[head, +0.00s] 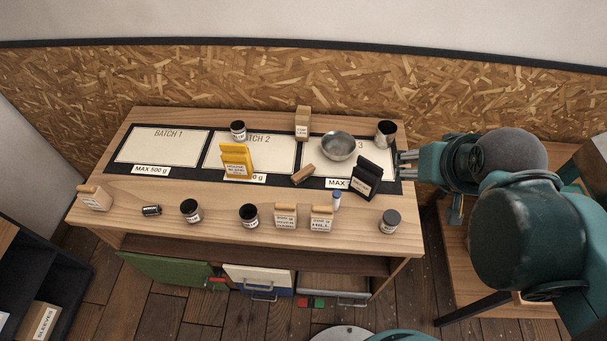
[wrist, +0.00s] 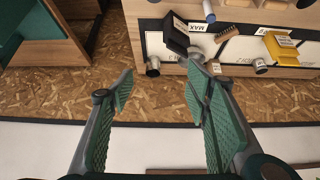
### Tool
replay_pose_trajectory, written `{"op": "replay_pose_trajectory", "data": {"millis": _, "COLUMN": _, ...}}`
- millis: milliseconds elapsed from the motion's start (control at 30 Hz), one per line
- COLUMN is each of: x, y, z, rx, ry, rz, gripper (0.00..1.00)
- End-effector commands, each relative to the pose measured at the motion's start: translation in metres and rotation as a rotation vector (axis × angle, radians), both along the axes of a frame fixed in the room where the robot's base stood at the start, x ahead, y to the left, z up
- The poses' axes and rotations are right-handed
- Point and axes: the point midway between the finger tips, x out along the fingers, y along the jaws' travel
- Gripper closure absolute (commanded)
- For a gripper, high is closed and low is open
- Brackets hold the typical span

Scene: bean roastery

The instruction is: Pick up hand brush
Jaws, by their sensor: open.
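The hand brush (head: 303,175) is a small wooden piece lying at a slant on the bench, below and left of the metal bowl (head: 338,146). In the wrist view the brush (wrist: 227,33) shows a wooden back and dark bristles, between the black bag (wrist: 177,36) and the yellow bag (wrist: 281,46). My gripper (head: 402,163) is open and empty at the bench's right end, well to the right of the brush. In the wrist view my gripper (wrist: 160,82) has its fingers spread, with no object between them.
The black bag (head: 366,178) stands between my gripper and the brush. The yellow bag (head: 236,161) stands left of the brush. Several jars and paper bags line the bench's front. The Batch 1 card (head: 162,145) is bare.

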Motion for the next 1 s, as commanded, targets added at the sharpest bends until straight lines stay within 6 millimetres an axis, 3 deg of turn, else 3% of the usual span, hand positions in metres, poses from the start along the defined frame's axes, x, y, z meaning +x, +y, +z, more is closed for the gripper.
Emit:
{"op": "replay_pose_trajectory", "data": {"millis": 100, "x": 0.000, "y": 0.000, "z": 0.000, "rx": 0.000, "ry": 0.000, "rz": 0.000, "gripper": 0.52}}
{"op": "replay_pose_trajectory", "data": {"millis": 200, "x": 0.000, "y": 0.000, "z": 0.000, "rx": 0.000, "ry": 0.000, "rz": 0.000, "gripper": 0.65}}
{"op": "replay_pose_trajectory", "data": {"millis": 667, "x": 0.003, "y": 0.002, "z": 0.000, "rx": -0.010, "ry": 0.006, "rz": 0.019, "gripper": 0.65}}
{"op": "replay_pose_trajectory", "data": {"millis": 1000, "x": 0.027, "y": 0.017, "z": -0.004, "rx": -0.098, "ry": 0.053, "rz": 0.181, "gripper": 0.65}}
